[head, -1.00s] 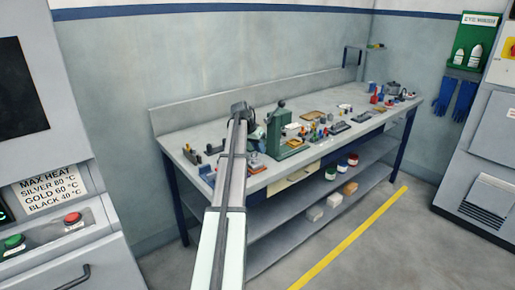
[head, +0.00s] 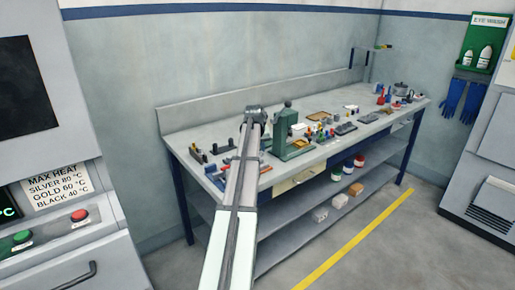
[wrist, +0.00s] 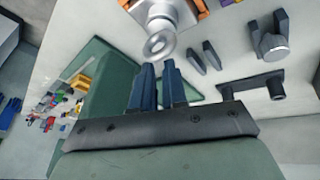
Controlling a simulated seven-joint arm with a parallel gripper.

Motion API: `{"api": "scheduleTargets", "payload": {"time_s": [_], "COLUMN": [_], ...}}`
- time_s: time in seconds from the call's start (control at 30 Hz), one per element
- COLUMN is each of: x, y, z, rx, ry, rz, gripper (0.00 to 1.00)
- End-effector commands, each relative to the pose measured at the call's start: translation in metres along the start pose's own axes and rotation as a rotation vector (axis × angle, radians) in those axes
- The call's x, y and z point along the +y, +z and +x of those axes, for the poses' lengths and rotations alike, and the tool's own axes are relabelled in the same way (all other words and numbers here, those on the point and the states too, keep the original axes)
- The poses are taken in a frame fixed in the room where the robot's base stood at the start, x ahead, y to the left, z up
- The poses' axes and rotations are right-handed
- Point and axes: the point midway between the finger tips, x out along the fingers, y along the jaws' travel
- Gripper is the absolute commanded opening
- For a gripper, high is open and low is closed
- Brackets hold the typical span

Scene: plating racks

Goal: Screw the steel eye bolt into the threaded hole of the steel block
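In the wrist view a shiny steel eye bolt ring (wrist: 159,46) hangs below a pale metal body (wrist: 168,14) at the top edge. I cannot tell whether that body is the steel block or the bolt's own shank and collar. The two dark blue fingers of my gripper (wrist: 158,66) point up at the ring. A narrow gap shows between them and nothing is visible in it. The ring appears just beyond the fingertips. In the head view my gripper (head: 255,114) is over the bench, left of the green press; the bolt and the threaded hole cannot be made out there.
The green press (head: 286,132) stands close to the right of my gripper; its green body (wrist: 105,75) fills the left of the wrist view. A steel round piece between dark jaws (wrist: 275,45) and a dark fixture (wrist: 252,84) are on the right. Small items crowd the bench (head: 193,142).

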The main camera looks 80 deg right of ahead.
Motion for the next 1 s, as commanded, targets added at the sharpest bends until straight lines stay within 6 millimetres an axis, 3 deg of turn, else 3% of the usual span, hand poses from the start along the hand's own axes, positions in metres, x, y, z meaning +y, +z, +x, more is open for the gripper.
{"api": "scheduleTargets", "payload": {"time_s": [0.3, 0.67, 1.0], "x": [-0.009, -0.013, -0.021], "y": [-0.001, 0.0, 0.005], "z": [-0.001, -0.003, -0.006], "rx": [0.051, 0.079, 0.135], "ry": [-0.107, -0.17, -0.292], "rz": [-0.26, -0.414, -0.712], "gripper": [0.13, 0.13, 0.13]}}
